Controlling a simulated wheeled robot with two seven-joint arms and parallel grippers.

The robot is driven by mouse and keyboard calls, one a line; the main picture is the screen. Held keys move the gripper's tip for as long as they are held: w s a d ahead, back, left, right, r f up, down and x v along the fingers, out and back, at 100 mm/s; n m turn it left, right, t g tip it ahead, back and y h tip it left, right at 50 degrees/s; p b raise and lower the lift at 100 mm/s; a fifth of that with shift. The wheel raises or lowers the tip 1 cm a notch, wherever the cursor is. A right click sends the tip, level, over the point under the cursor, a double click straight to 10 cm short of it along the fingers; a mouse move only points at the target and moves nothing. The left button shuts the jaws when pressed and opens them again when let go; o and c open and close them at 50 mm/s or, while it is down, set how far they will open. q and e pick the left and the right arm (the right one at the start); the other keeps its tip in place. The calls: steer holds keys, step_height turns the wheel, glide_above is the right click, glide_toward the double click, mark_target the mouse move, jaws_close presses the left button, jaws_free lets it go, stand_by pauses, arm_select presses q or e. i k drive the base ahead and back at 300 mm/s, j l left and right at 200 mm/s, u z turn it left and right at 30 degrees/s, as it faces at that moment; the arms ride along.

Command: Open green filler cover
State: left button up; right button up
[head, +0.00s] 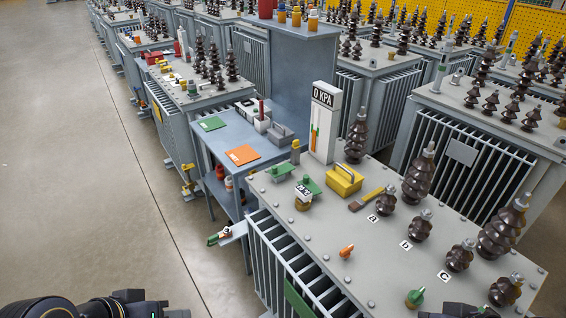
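Two green covers stand on the grey transformer lid near its left corner. One green cover (310,185) sits above a brassy neck with a small dark-and-white label (303,194). The other green cover (283,170) is just behind it to the left, flat and low on the lid. I cannot tell for sure which is the filler cover. Dark parts of my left arm (135,304) show at the bottom left, well away from the covers. Only a sliver of my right arm (458,312) shows at the bottom edge. Neither gripper's fingers can be made out.
On the lid (320,235) are a yellow box with a handle (345,180), a brush (367,198), an orange knob (346,251), a green knob (414,297) and tall brown bushings (419,172). A "0 KPA" gauge (324,122) stands behind. The floor at left is clear.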

mark_target(275, 172)
steer(key=i+j+u, duration=0.2)
steer(key=i+j, duration=0.5)
steer(key=i+j+u, duration=0.15)
steer(key=i+j, duration=0.45)
steer(key=i, duration=0.15)
